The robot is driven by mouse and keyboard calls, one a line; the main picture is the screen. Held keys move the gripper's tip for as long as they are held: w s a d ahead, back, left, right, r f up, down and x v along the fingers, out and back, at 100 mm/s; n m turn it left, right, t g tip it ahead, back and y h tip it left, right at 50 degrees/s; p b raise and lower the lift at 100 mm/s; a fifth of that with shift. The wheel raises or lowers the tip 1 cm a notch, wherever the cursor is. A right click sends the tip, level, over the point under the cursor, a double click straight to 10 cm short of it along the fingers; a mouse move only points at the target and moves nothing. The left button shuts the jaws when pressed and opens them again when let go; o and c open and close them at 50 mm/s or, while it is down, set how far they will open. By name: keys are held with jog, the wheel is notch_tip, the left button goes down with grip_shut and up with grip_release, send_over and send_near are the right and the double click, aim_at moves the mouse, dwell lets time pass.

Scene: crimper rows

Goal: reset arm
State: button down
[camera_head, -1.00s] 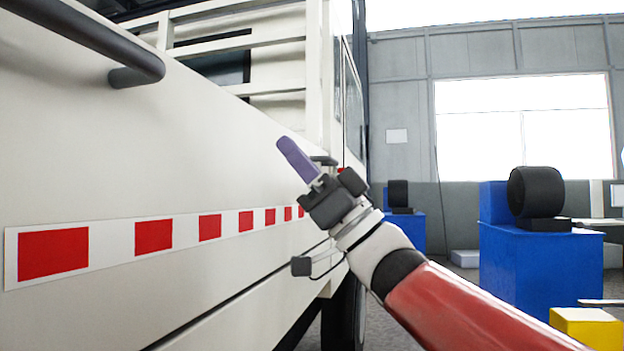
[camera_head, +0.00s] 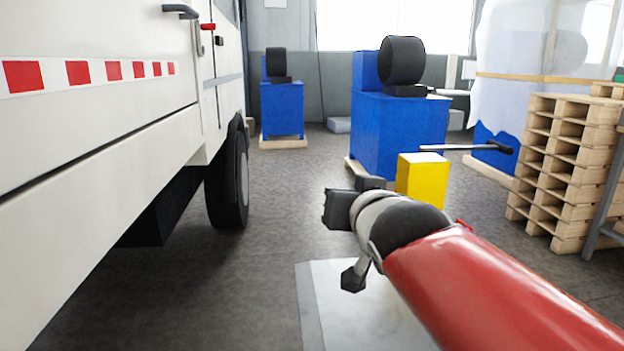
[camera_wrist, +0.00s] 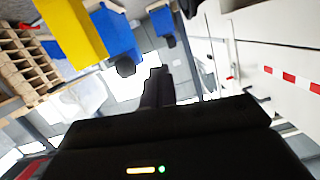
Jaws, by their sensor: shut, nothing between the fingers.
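My gripper (camera_head: 339,208) is in the lower middle of the head view, at the end of my red arm, facing away to the left above the floor. Its fingertips do not show clearly there. In the wrist view the two dark fingers (camera_wrist: 157,88) are together with nothing held between them. The gripper stands apart from the white truck (camera_head: 95,135), which fills the left side of the head view and shows at the right of the wrist view.
A yellow block (camera_head: 422,180) stands behind my gripper. Blue cabinets (camera_head: 398,135) (camera_head: 282,110) with dark cylindrical machines stand further back. Stacked wooden pallets (camera_head: 565,165) are at the right. Grey floor (camera_head: 275,215) is open between truck and cabinets.

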jog(key=s+d+f+g, duration=0.3)
jog(key=s+f, duration=0.3)
jog(key=f, duration=0.1)
jog(key=s+d+f+g+h, duration=0.1)
jog(key=s+d+f+g, duration=0.2)
jog(key=s+f, duration=0.3)
jog(key=s+d+f+g+h, duration=0.1)
jog(key=s+d+f+g, duration=0.2)
jog(key=s+f, duration=0.4)
notch_tip(320, 180, down, 2)
jog(key=shift+s+d+f+g, duration=0.1)
jog(key=shift+d+f+g, duration=0.1)
jog(key=shift+g, duration=0.1)
jog(key=shift+s, duration=0.1)
jog(key=shift+a, duration=0.15)
